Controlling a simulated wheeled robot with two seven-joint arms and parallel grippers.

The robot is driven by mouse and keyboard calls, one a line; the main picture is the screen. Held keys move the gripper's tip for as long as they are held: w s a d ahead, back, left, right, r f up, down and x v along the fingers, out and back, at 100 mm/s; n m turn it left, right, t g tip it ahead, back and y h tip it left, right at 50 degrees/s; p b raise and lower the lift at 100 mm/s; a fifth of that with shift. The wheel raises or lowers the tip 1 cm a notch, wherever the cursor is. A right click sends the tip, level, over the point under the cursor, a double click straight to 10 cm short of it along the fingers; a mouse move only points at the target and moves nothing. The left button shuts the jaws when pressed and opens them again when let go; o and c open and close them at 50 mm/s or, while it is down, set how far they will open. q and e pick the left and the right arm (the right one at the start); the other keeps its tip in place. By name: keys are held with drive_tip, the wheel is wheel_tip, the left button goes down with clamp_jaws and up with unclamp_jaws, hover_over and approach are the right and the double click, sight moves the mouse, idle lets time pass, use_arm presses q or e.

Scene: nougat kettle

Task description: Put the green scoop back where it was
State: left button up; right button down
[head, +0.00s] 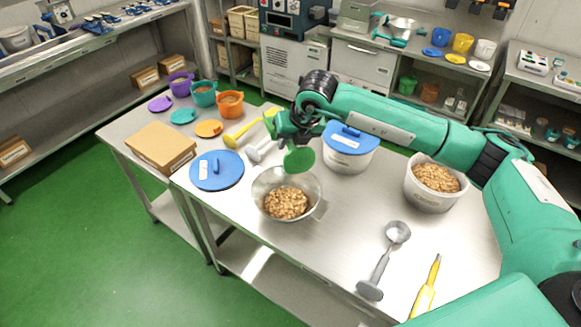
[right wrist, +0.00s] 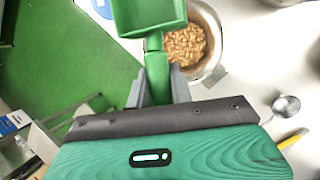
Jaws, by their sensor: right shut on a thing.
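My right gripper (head: 288,132) is shut on the green scoop (head: 299,159). In the right wrist view the jaws (right wrist: 158,88) clasp its handle, and its green pan (right wrist: 150,17) points away from the gripper. The scoop is held above the table, by the back edge of the metal bowl (head: 259,190) in the head view. The bowl holds brown nuts (head: 286,203) and also shows in the right wrist view (right wrist: 215,30). I cannot tell whether the scoop holds anything. My left gripper is out of view.
A blue-lidded white tub (head: 348,160) and an open tub of nuts (head: 430,197) stand right of the bowl. A blue lid (head: 217,178), yellow scoop (head: 240,134) and cardboard box (head: 160,147) lie left. A metal ladle (head: 380,268) and yellow-handled tool (head: 425,295) lie at front right.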

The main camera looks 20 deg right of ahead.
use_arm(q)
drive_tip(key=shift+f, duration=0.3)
use_arm(e)
drive_tip(key=shift+r, duration=0.15)
